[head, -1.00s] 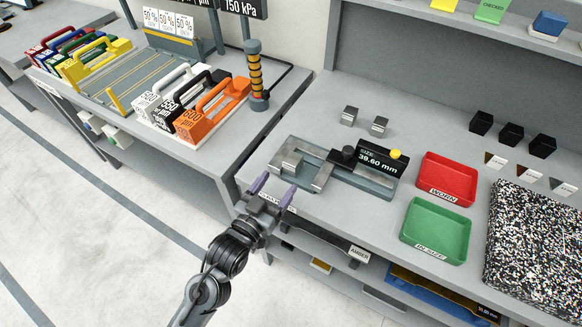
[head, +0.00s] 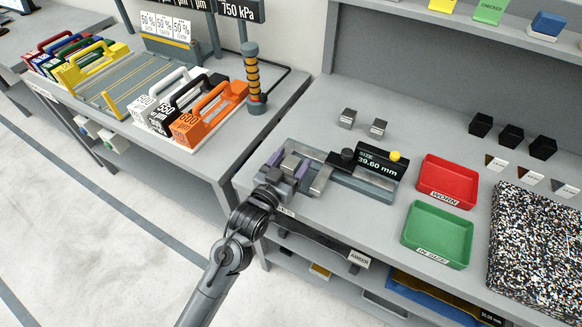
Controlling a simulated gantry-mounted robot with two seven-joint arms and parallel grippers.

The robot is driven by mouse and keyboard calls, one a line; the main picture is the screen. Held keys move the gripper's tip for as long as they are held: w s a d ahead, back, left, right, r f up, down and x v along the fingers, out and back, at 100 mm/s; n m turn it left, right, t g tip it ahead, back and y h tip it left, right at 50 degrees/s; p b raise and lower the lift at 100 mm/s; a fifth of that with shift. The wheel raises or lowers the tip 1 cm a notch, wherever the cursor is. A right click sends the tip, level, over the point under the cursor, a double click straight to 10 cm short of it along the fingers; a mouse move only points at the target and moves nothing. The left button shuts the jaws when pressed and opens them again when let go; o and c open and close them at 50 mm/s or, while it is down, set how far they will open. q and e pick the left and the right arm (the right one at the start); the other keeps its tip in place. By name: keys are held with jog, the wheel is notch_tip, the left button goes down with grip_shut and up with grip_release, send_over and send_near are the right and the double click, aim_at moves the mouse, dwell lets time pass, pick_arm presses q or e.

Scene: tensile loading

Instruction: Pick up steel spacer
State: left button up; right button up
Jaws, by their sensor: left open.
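A grey steel block (head: 290,163), which looks like a steel spacer, sits at the left end of the measuring gauge (head: 352,183), whose display reads 39.60 mm. My left gripper (head: 288,164) is open, with its purple fingers on either side of this block. I cannot tell whether the fingers touch it. The gripper hides part of the block and the gauge's left end. Two more small steel blocks stand on the bench behind the gauge, one on the left (head: 347,118) and one on the right (head: 379,128). My right gripper is not in view.
A red WORN tray (head: 447,176) and a green IN SIZE tray (head: 437,231) lie right of the gauge, both empty. Several black blocks (head: 511,136) stand behind them. A speckled mat (head: 540,250) is at right. The bench behind the gauge is mostly clear.

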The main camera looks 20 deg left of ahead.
pick_arm(q)
grip_shut()
jog(key=shift+r, duration=0.1)
dwell(0.3)
